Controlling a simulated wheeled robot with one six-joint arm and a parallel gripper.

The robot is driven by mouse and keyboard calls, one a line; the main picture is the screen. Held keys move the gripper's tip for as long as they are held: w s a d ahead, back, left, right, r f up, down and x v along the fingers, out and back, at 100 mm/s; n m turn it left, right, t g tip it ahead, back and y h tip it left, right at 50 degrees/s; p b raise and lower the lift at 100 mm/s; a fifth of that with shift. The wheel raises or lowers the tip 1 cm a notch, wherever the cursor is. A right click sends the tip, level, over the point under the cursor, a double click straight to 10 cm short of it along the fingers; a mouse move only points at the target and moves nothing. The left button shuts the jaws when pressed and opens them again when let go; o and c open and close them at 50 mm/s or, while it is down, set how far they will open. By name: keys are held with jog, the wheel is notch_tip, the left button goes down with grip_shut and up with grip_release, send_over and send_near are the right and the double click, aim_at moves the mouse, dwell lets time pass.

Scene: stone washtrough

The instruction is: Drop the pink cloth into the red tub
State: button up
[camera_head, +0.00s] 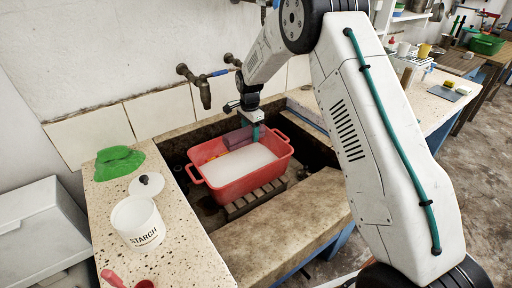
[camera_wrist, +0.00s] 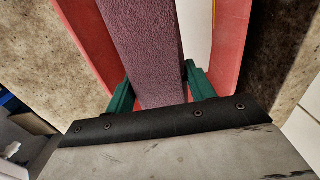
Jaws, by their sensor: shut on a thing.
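The red tub (camera_head: 250,184) stands in the stone trough, with a pale white filling (camera_head: 240,162) inside. My gripper (camera_head: 254,131) is above the tub's back part, pointing down. It is shut on the pink cloth (camera_head: 237,138), which looks mauve and folded into a long block. In the wrist view, the cloth (camera_wrist: 143,45) lies between the green fingers of my gripper (camera_wrist: 158,82). The red tub's walls (camera_wrist: 232,40) show on both sides of the cloth there. I cannot tell whether the cloth touches the filling or the tub.
A wooden slatted rack (camera_head: 255,198) is under the tub. Brass taps (camera_head: 203,90) stick out of the wall behind. A green cloth (camera_head: 118,163), a white lid (camera_head: 147,185) and a starch container (camera_head: 137,222) occupy the left ledge. The trough's front ledge (camera_head: 280,235) is clear.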

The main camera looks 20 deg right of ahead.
aim_at(250, 128)
jog(key=shift+f, duration=0.4)
jog(key=o, duration=1.1)
jog(key=shift+o, duration=0.2)
jog(key=shift+r, duration=0.1)
notch_tip(250, 128, up, 8)
jog(key=shift+f, duration=0.15)
